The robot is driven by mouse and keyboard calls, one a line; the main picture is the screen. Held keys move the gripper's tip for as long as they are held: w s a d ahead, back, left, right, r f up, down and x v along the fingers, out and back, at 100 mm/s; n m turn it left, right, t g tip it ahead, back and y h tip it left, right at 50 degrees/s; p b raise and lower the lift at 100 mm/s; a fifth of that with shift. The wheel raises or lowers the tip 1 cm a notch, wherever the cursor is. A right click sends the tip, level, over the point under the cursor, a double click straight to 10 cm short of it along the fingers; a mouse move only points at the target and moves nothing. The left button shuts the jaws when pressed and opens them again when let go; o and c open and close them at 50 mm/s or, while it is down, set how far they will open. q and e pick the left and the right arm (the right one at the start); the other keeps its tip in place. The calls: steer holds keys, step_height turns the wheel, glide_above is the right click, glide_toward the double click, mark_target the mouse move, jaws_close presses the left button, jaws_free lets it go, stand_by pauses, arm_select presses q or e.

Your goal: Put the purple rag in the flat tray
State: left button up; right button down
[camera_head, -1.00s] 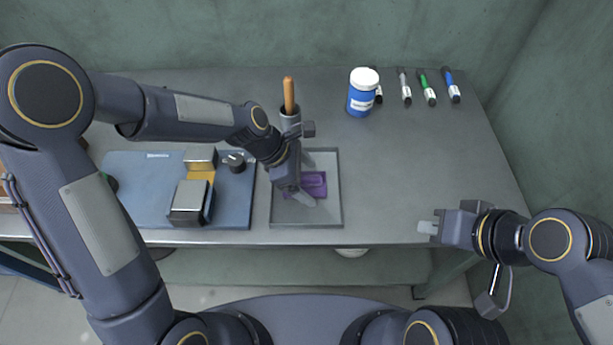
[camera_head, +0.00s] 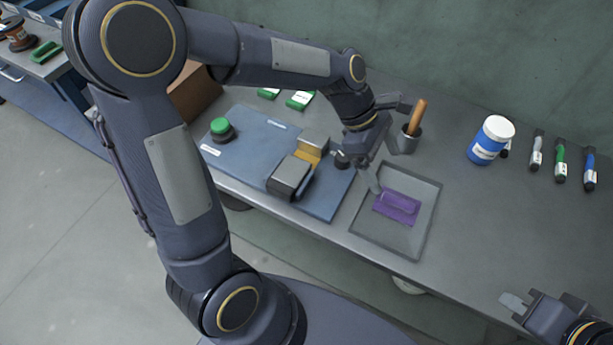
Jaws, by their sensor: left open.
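The purple rag (camera_head: 398,207) lies folded inside the flat grey tray (camera_head: 425,240) near the table's front edge. My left gripper (camera_head: 372,178) is open and empty, above the tray's left rear corner, close beside the rag but apart from it. My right gripper (camera_head: 512,305) is at the lower right, off the table's front edge; I cannot tell whether its fingers are open or shut.
A blue mat (camera_head: 240,158) with a green button (camera_head: 221,128) and a metal block device (camera_head: 290,177) lies left of the tray. Behind stand a cup with a wooden handle (camera_head: 417,118), a blue jar (camera_head: 488,146) and several markers (camera_head: 560,160). The table right of the tray is clear.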

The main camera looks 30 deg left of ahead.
arm_select(q)
steer(key=s+a+r+m+t+y, duration=0.2)
steer(key=s+a+m+t, duration=0.3)
steer(key=s+a+m, duration=0.9)
steer(key=s+r+m, duration=0.1)
steer(key=s+m, duration=0.1)
steer(key=s, duration=0.1)
steer(key=shift+s+r+t+y, duration=0.3)
steer(key=shift+s+r+y, duration=0.05)
steer(key=shift+s+y, duration=0.05)
